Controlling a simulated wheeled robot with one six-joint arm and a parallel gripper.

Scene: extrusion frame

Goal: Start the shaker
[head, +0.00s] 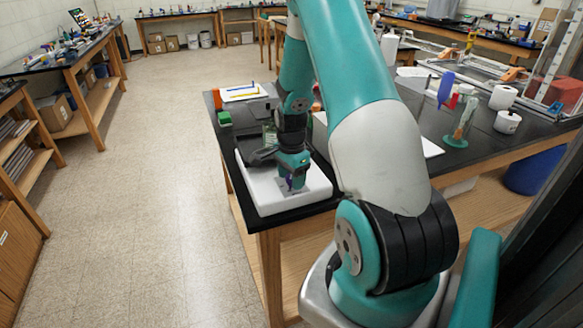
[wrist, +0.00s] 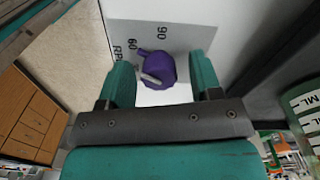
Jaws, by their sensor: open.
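The shaker (head: 262,192) is a white box on the near corner of the black bench in the head view, with a dark platform on top. In the wrist view its grey panel (wrist: 196,38) shows the marks 60, 90 and RPM around a purple knob (wrist: 158,68). A pale pointer bar lies on the knob and points to the left. My gripper (wrist: 161,74) is open, with one teal finger on each side of the knob and a visible gap at both sides. In the head view my gripper (head: 292,180) is low over the shaker's front, hiding most of the knob.
A graduated glass vessel (wrist: 305,108) stands close at right in the wrist view. A green box (head: 224,118) and a white sheet with pens (head: 240,92) lie farther back. The floor at left is clear.

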